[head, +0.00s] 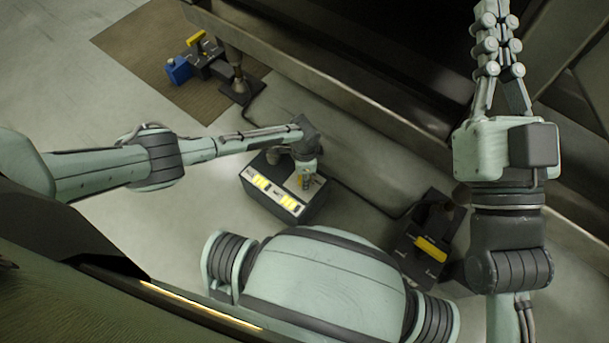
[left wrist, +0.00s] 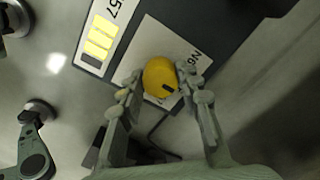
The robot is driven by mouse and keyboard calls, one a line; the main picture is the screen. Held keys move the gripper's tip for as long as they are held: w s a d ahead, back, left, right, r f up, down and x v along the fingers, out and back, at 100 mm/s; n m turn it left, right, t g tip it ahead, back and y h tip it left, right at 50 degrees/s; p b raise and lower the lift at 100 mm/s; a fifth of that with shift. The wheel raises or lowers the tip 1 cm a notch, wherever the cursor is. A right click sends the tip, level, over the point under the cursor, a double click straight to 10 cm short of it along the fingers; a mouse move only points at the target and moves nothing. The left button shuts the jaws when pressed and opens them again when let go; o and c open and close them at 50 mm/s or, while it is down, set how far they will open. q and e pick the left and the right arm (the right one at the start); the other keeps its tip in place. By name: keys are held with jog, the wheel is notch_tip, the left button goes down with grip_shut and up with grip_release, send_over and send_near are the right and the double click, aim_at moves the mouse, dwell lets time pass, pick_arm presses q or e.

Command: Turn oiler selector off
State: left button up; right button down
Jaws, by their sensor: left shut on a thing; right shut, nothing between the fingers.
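A dark box (head: 283,212) with a pale label strip and yellow patches stands on the floor at mid-picture in the head view. On its top face is a round yellow knob (left wrist: 158,74) with a short dark mark, over a white plate (left wrist: 196,45) with black lettering. My left gripper (head: 306,180) comes down onto the box top; in the left wrist view its fingers (left wrist: 157,86) are closed on opposite sides of the knob. The fingers hide part of the plate. My right gripper (head: 498,40) is shut and empty, raised at the upper right, far from the box.
A dark unit with a yellow bar (head: 431,248) lies on the floor to the right, joined to a cable. A blue block (head: 178,70) and another dark unit sit on a brown mat (head: 130,45) at upper left. A long metal beam (head: 330,85) runs behind the box.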

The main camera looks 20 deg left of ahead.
pick_arm(q)
jog(key=o, duration=1.2)
jog(key=shift+c, duration=0.2)
notch_tip(320, 180, up, 12)
jog(key=shift+d, duration=0.15)
